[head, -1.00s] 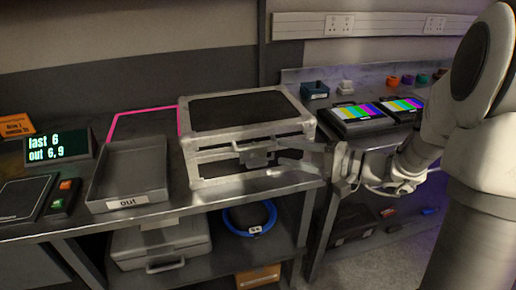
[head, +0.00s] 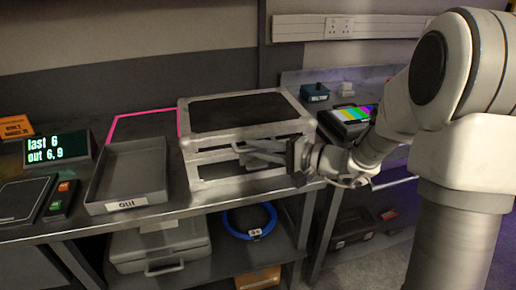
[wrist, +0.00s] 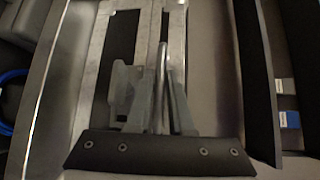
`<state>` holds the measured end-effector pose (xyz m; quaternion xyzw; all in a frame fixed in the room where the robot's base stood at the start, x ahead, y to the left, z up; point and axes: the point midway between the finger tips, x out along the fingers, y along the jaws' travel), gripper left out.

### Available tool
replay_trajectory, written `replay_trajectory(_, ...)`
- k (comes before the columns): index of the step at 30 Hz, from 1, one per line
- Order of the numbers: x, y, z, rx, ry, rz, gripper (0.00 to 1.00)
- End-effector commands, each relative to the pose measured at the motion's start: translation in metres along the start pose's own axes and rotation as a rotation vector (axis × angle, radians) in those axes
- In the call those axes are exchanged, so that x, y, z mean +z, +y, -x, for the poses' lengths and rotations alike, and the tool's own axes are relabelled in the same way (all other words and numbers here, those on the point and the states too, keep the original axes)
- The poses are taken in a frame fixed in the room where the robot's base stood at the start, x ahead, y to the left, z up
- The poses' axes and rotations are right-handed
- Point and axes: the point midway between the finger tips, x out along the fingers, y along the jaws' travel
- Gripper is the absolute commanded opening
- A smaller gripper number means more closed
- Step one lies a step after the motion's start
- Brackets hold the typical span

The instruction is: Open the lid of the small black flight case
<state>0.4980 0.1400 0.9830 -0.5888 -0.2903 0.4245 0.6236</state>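The small flight case (head: 210,172) stands on the bench in the middle of the head view. It has silver metal edges and a black top panel. Its lid (head: 250,112) is down. My gripper (head: 258,152) is at the front face of the case, by the latch and handle area, which it partly covers. In the wrist view, the fingers (wrist: 155,95) point at the case front, with a thin metal bar (wrist: 163,55) between or just beyond them. I cannot tell whether they grip it.
A grey tray marked out (head: 128,177) stands left of the case, inside or beside a pink outline (head: 145,113). A green-lit display (head: 57,146) is further left. A colour-bar monitor (head: 350,115) is on the right bench. A blue cable coil (head: 250,222) and grey case (head: 160,245) sit below.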

Motion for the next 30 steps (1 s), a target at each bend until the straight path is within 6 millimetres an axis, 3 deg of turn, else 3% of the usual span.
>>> replay_trajectory(3,0.0000,-0.0001,0.0002,0.000,0.000,0.000,0.00)
replay_trajectory(30,-0.0001,-0.0002,0.0005,0.000,0.000,0.000,0.00)
